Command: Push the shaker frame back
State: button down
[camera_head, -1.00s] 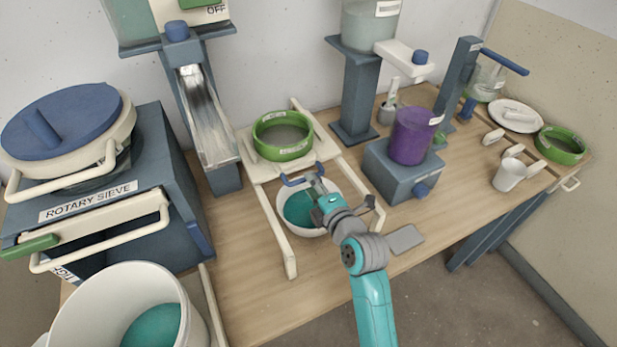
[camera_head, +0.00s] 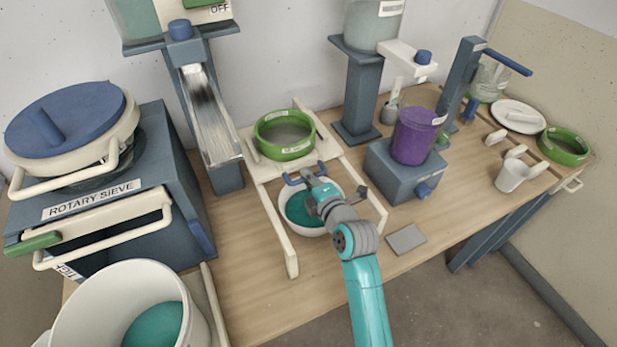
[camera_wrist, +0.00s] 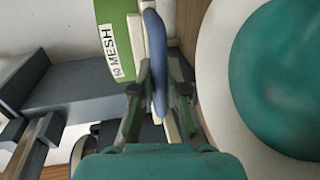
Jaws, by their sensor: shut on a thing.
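The shaker frame is a cream carriage on two rails (camera_head: 288,240), with a green-rimmed sieve (camera_head: 285,137) sitting on it in the head view. Its blue handle (camera_head: 304,177) is at the front edge of the carriage. My gripper (camera_head: 310,180) is at this handle, and the wrist view shows its fingers on both sides of the blue handle bar (camera_wrist: 155,60). It is shut on the handle. The sieve's "60 MESH" label (camera_wrist: 113,50) shows in the wrist view.
A metal chute (camera_head: 208,115) stands left of the frame. The rotary sieve (camera_head: 100,190) is further left, with a large white bucket (camera_head: 135,310) in front. A purple container (camera_head: 415,136) on a blue base stands to the right. A grey plate (camera_head: 405,239) lies near the table edge.

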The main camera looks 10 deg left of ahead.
aim_at(295, 157)
jog(key=x, duration=0.2)
jog(key=r+x, duration=0.1)
jog(key=x, duration=0.5)
jog(key=shift+w+a+r, duration=0.15)
jog(key=shift+w+r, duration=0.1)
jog(key=shift+w, duration=0.05)
jog(key=c, duration=1.2)
grip_release()
jog(key=v, duration=1.2)
